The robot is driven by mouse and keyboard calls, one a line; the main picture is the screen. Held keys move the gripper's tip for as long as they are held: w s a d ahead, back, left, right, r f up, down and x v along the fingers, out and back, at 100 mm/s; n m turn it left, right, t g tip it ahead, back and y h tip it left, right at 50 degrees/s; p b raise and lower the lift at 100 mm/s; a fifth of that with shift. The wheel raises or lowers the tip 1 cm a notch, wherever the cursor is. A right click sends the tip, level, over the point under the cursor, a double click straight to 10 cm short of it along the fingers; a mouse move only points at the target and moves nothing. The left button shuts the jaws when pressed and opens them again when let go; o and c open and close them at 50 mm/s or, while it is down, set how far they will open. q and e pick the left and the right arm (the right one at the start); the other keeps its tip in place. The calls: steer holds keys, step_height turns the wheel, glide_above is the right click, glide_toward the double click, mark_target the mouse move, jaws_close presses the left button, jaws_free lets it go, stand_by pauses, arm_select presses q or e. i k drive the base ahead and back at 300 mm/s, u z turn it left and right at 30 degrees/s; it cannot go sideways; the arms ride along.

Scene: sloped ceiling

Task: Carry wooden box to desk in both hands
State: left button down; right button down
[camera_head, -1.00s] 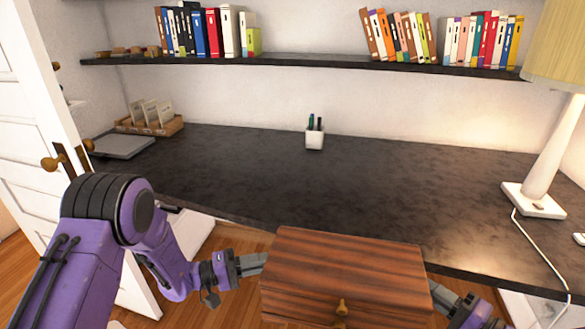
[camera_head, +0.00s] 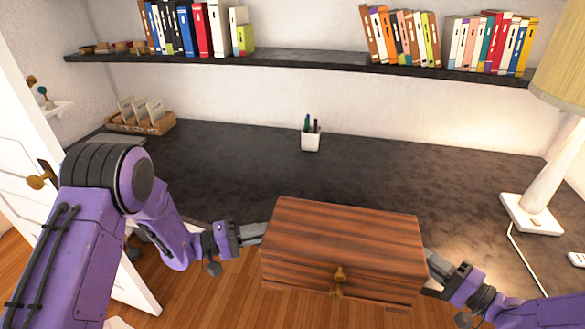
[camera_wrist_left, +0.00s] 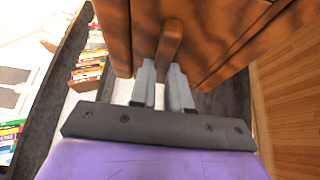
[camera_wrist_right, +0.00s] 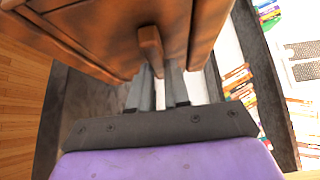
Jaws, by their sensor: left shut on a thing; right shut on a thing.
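The wooden box (camera_head: 343,240) is striped brown with a brass clasp on its front, and its lid looks shut. It hangs level between my two grippers, in front of the desk (camera_head: 235,170), overlapping its near edge in the head view. My left gripper (camera_head: 258,233) is at its left side. In the left wrist view its fingers are shut on a wooden side handle (camera_wrist_left: 170,45). My right gripper (camera_head: 432,270) is at the right side. In the right wrist view its fingers are shut on the other handle (camera_wrist_right: 151,48). The box's underside is hidden in the head view.
The dark desktop holds a white pen cup (camera_head: 311,138) at the middle, a wooden card rack (camera_head: 140,122) at the back left and a lamp (camera_head: 540,200) on the right. Its middle is bare. A bookshelf (camera_head: 290,60) hangs above. A white door (camera_head: 25,170) stands at left.

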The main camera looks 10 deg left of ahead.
mark_target(344, 196)
steer(key=i, duration=1.15)
